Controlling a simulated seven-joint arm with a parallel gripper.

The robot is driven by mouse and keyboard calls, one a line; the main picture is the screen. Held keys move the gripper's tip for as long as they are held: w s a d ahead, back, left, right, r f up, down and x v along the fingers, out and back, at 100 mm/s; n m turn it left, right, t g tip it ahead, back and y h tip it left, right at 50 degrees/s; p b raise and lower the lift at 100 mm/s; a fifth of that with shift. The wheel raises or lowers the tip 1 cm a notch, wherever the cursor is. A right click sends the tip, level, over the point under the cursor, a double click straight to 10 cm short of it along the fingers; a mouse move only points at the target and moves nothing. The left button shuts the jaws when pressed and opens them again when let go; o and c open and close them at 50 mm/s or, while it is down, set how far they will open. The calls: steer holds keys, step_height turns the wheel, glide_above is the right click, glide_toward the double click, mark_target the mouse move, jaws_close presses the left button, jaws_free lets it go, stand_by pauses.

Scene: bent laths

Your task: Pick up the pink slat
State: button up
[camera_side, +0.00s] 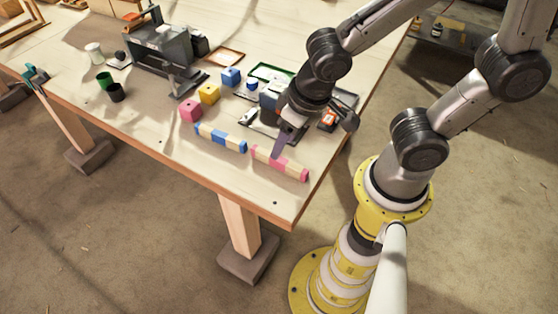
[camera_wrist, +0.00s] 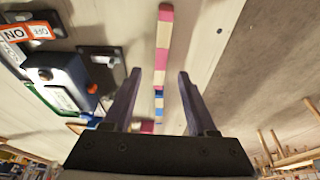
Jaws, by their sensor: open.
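The pink slat (camera_side: 280,162), with pink and cream bands, lies on the wooden table near its front right edge. In the wrist view the pink slat (camera_wrist: 163,45) runs up from between my fingers to the top of the picture. In the wrist view my gripper (camera_wrist: 156,78) is open, with one finger on each side of the slat's line and nothing held. I cannot tell how high the fingertips are above the table.
A blue-and-cream slat (camera_side: 220,137) lies end to end with the pink one, to its left. Pink (camera_side: 190,110), yellow (camera_side: 209,94) and blue (camera_side: 231,76) blocks stand behind. A device with an orange switch (camera_side: 328,120) is right of my gripper.

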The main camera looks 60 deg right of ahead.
mark_target(279, 159)
steer(key=x, duration=0.4)
steer(key=shift+s+f, duration=0.2)
steer(key=shift+s, duration=0.1)
steer(key=shift+w+a+f, duration=0.1)
steer(key=shift+w+f, duration=0.1)
steer(key=shift+f, duration=0.35)
jaws_close()
